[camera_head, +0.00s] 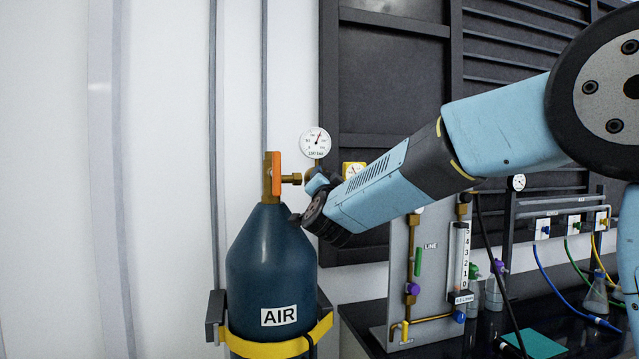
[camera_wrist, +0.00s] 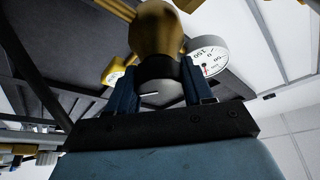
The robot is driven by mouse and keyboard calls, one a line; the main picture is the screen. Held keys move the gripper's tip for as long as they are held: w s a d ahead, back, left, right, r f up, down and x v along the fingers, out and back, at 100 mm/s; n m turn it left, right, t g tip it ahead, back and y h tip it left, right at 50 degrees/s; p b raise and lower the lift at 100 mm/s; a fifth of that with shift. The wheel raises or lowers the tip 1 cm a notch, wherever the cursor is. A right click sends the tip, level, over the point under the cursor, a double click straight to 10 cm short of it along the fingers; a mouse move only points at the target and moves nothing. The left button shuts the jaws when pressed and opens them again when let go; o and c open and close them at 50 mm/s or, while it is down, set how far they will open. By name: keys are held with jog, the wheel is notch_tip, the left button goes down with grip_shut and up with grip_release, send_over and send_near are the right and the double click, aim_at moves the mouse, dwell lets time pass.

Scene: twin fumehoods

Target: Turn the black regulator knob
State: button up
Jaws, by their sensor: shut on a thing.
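The black regulator knob (camera_wrist: 160,92) shows in the wrist view with a white line on its face, below the brass regulator body (camera_wrist: 157,32). My gripper (camera_wrist: 157,78) has one blue finger on each side of the knob and is shut on it. In the head view my gripper (camera_head: 318,183) is at the regulator, just above and right of the blue AIR cylinder (camera_head: 270,265). The knob is hidden there behind my arm. A white round gauge (camera_head: 316,142) stands above the regulator; it also shows in the wrist view (camera_wrist: 208,62).
An orange-handled valve (camera_head: 275,174) tops the cylinder, which a yellow strap (camera_head: 268,347) holds. A yellow gauge (camera_head: 353,170) is close by my wrist. A flowmeter panel (camera_head: 400,275) stands on the black bench to the right. Left of the cylinder is bare wall.

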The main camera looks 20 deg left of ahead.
jog(key=shift+w+d+r, duration=0.1)
jog(key=shift+d+r, duration=0.15)
jog(key=o, duration=0.6)
jog(key=shift+o, duration=0.7)
jog(key=shift+d+r, duration=0.1)
jog(key=shift+d, duration=0.05)
jog(key=shift+o, duration=1.4)
jog(key=shift+a+f, duration=0.2)
jog(key=v, duration=1.4)
